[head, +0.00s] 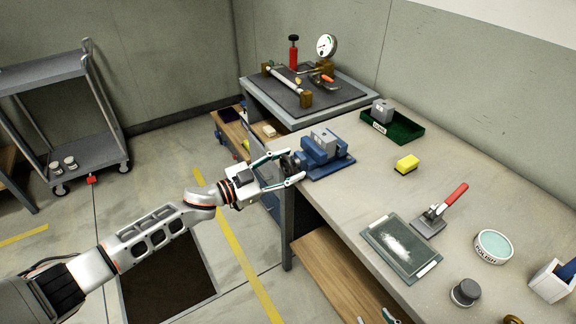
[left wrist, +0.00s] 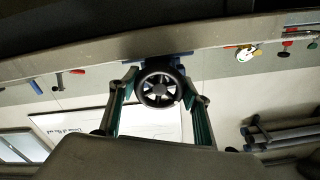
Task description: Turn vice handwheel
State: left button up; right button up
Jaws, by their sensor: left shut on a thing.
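The blue vice (head: 325,165) with a grey block in its jaws stands at the left edge of the workbench. Its dark round handwheel (left wrist: 158,89) faces my left wrist camera, with spokes and a ring-shaped rim. My left gripper (head: 292,168) reaches in from the left at the vice's near end. In the left wrist view its two fingers (left wrist: 158,92) flank the wheel and are shut on its rim. In the head view the fingers partly hide the handwheel.
The workbench (head: 345,205) also bears a green tray (head: 405,130), a yellow block (head: 406,165), a red-handled tool (head: 440,210), a glass plate (head: 402,246) and a round polish tin (head: 493,246). A raised grey stand with a gauge (head: 327,45) is behind the vice. A trolley (head: 85,140) stands far left.

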pick_arm(q)
jog(key=o, duration=1.1)
jog(key=shift+o, duration=0.2)
jog(key=v, duration=1.2)
